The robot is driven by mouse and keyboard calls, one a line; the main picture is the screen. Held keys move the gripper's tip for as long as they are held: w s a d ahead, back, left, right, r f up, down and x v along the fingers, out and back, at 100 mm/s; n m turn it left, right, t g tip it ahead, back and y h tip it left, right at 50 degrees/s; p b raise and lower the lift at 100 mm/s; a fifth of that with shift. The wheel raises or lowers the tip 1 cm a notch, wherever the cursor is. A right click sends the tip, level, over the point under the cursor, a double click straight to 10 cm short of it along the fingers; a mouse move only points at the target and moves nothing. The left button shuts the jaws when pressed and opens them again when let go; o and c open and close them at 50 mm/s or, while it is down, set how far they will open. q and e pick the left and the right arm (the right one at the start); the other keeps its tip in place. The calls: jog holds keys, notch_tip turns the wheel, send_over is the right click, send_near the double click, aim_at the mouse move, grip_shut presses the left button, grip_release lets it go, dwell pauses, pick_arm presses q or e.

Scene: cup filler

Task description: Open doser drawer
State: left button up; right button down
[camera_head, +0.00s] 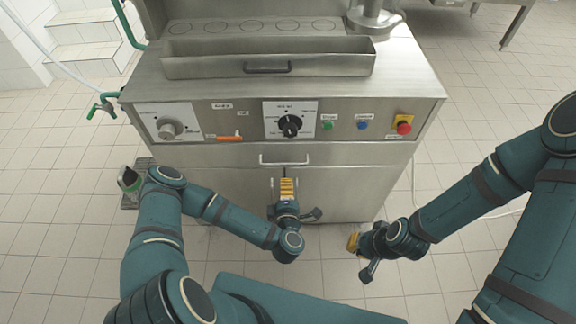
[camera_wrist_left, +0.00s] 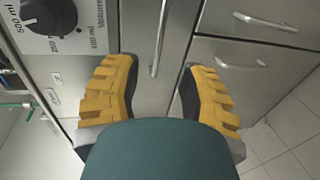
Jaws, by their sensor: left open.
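The drawer (camera_head: 345,154) is a wide steel front under the control panel and looks closed. Its bar handle (camera_head: 284,162) sits in the middle. In the left wrist view the handle (camera_wrist_left: 160,38) runs upright between my fingers' directions, beyond the fingertips and apart from them. My left gripper (camera_head: 288,183) is in front of the machine, just below the drawer handle in the head view. Its yellow fingers (camera_wrist_left: 161,73) are spread with nothing between them. My right gripper (camera_head: 352,242) hangs low to the right, away from the machine; its finger gap is not clear.
The control panel has a large black knob (camera_head: 289,125), a grey knob (camera_head: 170,129) and a red emergency button (camera_head: 403,124). A steel trough (camera_head: 210,66) lies on top. Below the drawer are cupboard doors (camera_head: 350,190) with handles. Tiled floor at the right is free.

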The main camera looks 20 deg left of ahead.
aim_at(286, 164)
pick_arm(q)
jog(key=b+x, duration=0.2)
jog(key=x, duration=0.9)
jog(key=shift+w+a, duration=0.15)
jog(key=shift+w, duration=0.2)
jog(key=shift+c, duration=0.4)
grip_shut()
